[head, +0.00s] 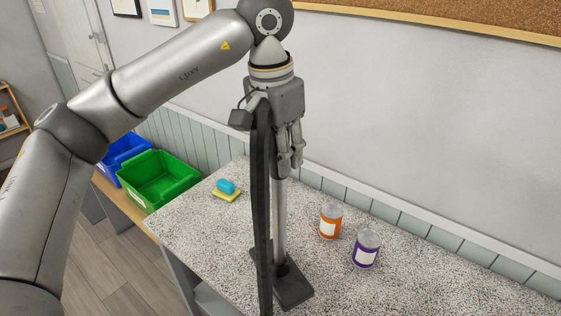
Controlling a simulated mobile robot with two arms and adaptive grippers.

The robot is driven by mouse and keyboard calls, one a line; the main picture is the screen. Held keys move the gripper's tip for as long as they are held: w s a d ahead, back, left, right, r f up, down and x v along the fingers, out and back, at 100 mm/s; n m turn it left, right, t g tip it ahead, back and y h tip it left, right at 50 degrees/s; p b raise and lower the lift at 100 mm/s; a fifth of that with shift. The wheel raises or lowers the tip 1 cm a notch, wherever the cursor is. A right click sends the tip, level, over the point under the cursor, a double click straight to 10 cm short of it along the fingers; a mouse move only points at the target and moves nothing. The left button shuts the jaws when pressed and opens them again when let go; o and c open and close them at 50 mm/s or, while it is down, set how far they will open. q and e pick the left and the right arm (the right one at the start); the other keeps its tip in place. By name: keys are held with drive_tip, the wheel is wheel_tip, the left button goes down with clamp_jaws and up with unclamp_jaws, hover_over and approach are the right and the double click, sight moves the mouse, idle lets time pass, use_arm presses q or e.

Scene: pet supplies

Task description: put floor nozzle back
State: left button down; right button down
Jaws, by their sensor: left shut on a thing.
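The floor nozzle (292,289) is a flat dark head with a silver tube (280,220) rising upright from it. It shows low in the middle of the head view, over the speckled worktop; whether it touches the top I cannot tell. My left gripper (290,168) points down, its fingers shut around the upper part of the tube. A tall, narrow black upright (262,215) stands just left of the tube and hides part of the head. Its lower end reaches the bottom edge of the picture. My right gripper is not in view.
An orange-labelled can (330,222) and a purple-labelled can (366,248) stand right of the nozzle on the worktop (420,285). A blue and yellow sponge-like item (227,189) lies left. Green (158,180) and blue (125,146) bins stand beyond. A wall runs behind.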

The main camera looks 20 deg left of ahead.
use_arm(q)
drive_tip(key=shift+w+a+f, duration=0.1)
drive_tip(key=shift+w+f, duration=0.15)
drive_tip(key=shift+w, duration=0.05)
wheel_tip(320, 180, down, 3)
drive_tip(key=shift+w+f+p, duration=0.1)
drive_tip(key=shift+p, duration=0.6)
drive_tip(key=shift+w+f, duration=0.1)
drive_tip(key=shift+f, duration=0.1)
drive_tip(key=shift+f+b, duration=0.15)
drive_tip(key=shift+b, duration=0.15)
drive_tip(key=c, duration=1.1)
unclamp_jaws()
